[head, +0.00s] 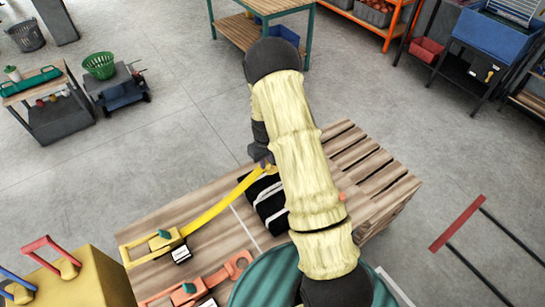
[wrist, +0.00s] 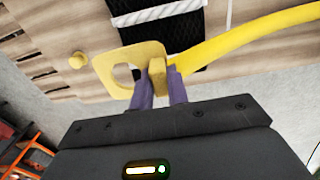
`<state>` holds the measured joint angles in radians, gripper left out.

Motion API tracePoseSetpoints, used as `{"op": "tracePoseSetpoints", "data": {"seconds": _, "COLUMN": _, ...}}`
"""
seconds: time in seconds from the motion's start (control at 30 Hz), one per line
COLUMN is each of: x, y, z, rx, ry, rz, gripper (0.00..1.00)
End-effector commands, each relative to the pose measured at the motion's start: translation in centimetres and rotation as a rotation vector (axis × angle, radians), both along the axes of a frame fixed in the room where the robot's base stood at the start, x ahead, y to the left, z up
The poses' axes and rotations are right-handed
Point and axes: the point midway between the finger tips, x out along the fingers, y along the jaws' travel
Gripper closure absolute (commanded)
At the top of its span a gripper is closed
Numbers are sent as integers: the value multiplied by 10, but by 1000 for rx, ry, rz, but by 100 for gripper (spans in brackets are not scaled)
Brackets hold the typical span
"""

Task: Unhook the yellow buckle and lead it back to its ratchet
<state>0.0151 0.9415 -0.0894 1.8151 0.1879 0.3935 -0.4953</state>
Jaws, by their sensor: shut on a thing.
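The yellow buckle (wrist: 113,65), a flat plate with a rounded opening, is between the purple fingers of my gripper (wrist: 160,88) in the wrist view. My gripper is shut on it. The yellow strap (wrist: 245,38) runs off to the right. In the head view the strap (head: 215,208) stretches from my gripper (head: 264,160) to the yellow ratchet (head: 152,243) with a green handle at the left. My arm partly hides the buckle there.
A black bundle (head: 266,206) with white cord lies on the wooden pallet (head: 362,160) under the strap. An orange ratchet (head: 190,292) lies nearer, beside a round teal thing (head: 262,284). A yellow block (head: 85,283) with red and blue handles stands lower left.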

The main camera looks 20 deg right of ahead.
Motion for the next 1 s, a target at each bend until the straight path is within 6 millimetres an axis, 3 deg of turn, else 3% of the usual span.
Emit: {"op": "tracePoseSetpoints", "data": {"seconds": 1.0, "x": -26, "y": 103, "z": 1, "rx": -1, "ry": -1, "rz": 2, "gripper": 100}}
